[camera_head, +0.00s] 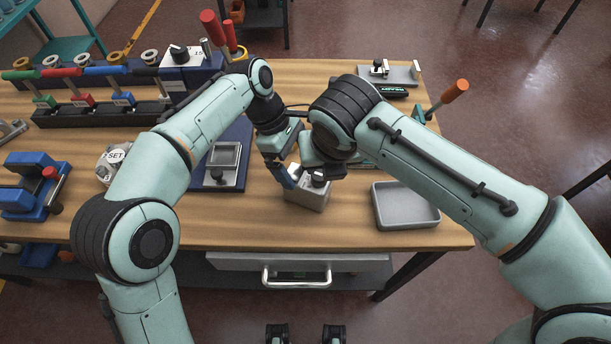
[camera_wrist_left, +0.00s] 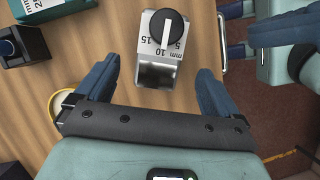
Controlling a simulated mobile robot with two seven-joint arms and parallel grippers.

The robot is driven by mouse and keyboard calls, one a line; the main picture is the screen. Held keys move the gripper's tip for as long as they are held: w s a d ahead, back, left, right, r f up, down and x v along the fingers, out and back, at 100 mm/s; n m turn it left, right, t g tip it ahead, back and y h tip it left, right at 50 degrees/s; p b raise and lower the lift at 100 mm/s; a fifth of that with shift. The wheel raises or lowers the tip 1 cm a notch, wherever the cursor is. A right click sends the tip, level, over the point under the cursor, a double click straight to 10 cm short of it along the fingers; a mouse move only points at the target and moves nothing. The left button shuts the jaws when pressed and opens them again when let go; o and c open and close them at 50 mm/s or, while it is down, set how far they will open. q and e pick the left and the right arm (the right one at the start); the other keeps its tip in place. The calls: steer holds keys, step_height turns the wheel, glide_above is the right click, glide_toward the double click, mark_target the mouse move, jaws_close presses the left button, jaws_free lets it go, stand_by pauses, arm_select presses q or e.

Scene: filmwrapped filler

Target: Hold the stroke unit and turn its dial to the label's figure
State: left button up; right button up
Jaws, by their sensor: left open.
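The stroke unit (camera_head: 307,197) is a small grey block with a black dial (camera_head: 318,180), standing on the wooden table. In the left wrist view the dial (camera_wrist_left: 167,32) has a white pointer line toward the 10 on a scale marked 5, 10, 15 mm. My left gripper (camera_head: 287,172) is open; in the left wrist view its blue fingers (camera_wrist_left: 155,90) are wide apart, with the unit ahead between them, untouched. My right gripper (camera_head: 322,168) is beside and above the dial in the head view; its fingertips are hard to make out. A white label (camera_wrist_left: 35,6) with mm is cut off by the frame.
A grey tray (camera_head: 405,222) lies right of the unit. A blue board with a grey tray (camera_head: 224,155) is at the left. A drawer with a handle (camera_head: 297,283) is below the table front. A lever with an orange knob (camera_head: 455,88) stands at the right edge.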

mark_target(304, 176)
arm_select(q)
steer(key=x, duration=0.7)
steer(key=shift+d+f, duration=0.1)
steer(key=shift+f, duration=0.05)
steer(key=shift+c, duration=0.4)
steer(key=c, duration=1.1)
steer(key=shift+c, duration=0.2)
